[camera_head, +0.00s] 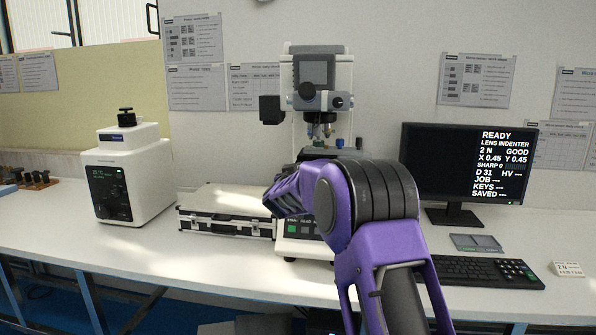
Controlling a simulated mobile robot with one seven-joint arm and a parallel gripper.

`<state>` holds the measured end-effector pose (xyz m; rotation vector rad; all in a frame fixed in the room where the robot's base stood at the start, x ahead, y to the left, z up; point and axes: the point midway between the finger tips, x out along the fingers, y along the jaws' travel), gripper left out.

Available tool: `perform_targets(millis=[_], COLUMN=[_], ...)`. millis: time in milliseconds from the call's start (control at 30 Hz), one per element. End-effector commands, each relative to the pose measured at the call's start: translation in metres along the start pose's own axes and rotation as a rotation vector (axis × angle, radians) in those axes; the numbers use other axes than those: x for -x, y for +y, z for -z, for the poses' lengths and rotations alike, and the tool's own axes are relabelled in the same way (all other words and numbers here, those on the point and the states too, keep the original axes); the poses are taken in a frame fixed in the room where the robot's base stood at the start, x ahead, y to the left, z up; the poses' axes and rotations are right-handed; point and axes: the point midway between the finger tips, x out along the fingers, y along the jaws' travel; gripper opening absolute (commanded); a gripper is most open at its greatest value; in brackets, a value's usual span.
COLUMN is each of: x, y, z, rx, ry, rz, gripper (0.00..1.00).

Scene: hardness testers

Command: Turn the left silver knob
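A hardness tester (317,70) stands upright against the wall at the middle of the table, with a grey screen on its head. Dark knobs (307,91) show on its front, below that screen. I cannot make out a silver knob; the tester's lower middle is behind my arm. My purple arm rises from the bottom right and bends left across the tester's base (291,247). The fingertips of my gripper do not show, so I cannot see whether they touch anything.
A white machine (130,172) with a black top knob and a small display stands at left. A silver case (226,213) lies just left of the tester. A monitor (463,175) reading READY and a black keyboard (480,271) are at right. The table's front left is clear.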

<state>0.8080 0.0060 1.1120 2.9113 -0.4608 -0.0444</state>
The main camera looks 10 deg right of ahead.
Motion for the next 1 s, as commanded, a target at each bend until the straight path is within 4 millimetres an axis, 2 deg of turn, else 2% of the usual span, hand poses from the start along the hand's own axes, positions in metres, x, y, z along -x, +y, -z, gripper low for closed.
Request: perform_targets(millis=[267, 600, 1000], x=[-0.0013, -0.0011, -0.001], y=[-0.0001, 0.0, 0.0], z=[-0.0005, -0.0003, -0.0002], rx=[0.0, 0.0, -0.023], ry=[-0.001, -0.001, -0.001], rz=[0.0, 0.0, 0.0], gripper=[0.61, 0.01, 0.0])
